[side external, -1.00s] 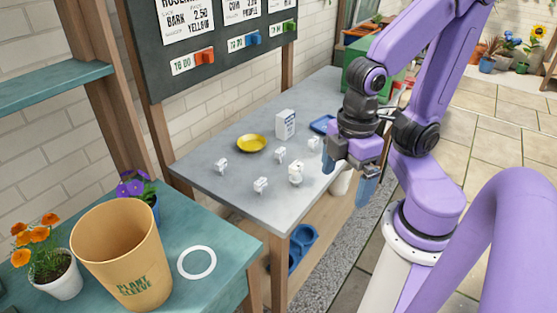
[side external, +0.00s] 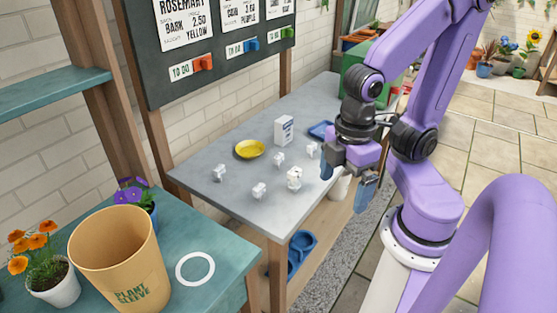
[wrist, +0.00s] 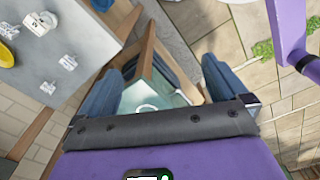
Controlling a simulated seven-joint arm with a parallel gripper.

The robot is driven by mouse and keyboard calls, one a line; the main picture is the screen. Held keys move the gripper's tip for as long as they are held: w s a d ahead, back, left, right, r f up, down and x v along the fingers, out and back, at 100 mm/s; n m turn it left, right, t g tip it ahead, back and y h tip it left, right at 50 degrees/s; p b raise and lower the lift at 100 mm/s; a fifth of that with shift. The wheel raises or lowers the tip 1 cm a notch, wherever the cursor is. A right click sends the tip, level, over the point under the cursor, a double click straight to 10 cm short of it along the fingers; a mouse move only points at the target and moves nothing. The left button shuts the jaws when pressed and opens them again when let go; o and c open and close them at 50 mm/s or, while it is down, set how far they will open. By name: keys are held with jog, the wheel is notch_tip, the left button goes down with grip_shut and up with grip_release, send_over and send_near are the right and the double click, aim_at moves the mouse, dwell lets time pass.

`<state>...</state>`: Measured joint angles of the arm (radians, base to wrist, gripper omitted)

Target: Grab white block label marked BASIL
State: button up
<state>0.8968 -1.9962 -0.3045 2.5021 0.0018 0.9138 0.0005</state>
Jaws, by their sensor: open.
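Several small white blocks stand on the grey table, including a front-left one (side external: 259,190), a far-left one (side external: 219,173), a middle one (side external: 279,160), a right-hand one (side external: 312,150) and a larger one nearest my gripper (side external: 294,178). Their markings are too small to read, so I cannot tell which says BASIL. In the wrist view, white blocks show at left, one large (wrist: 41,22) and two smaller (wrist: 68,62) (wrist: 48,87). My gripper (side external: 347,178) is open, with blue fingers apart and nothing between them, beyond the table's right edge.
A yellow dish (side external: 250,149), a white box (side external: 284,130) and a blue tray (side external: 321,130) are on the grey table (side external: 240,208). A tan plant sleeve pot (side external: 118,255), flowers and a white ring (side external: 195,269) stand on the teal bench at left.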

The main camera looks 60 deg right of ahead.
jog(key=c, duration=0.9)
jog(key=shift+w, duration=0.1)
jog(key=w+d+f+n+h, duration=0.1)
jog(key=w+f+h, duration=0.25)
jog(key=w, duration=0.55)
jog(key=w+d+f+n+h, duration=0.15)
jog(key=w+h, duration=0.25)
jog(key=w, duration=0.5)
jog(key=n+t+h, duration=0.1)
jog(key=n+h, duration=0.3)
jog(key=h, duration=0.3)
send_near(275, 158)
jog(key=shift+y, duration=0.35)
jog(key=x, duration=0.9)
jog(key=shift+d+r, duration=0.25)
jog(key=x, duration=0.4)
jog(key=shift+s+d+f, duration=0.1)
jog(key=shift+s+f, duration=0.1)
jog(key=shift+f, duration=0.2)
jog(key=shift+d+f, duration=0.15)
jog(key=shift+d, duration=0.35)
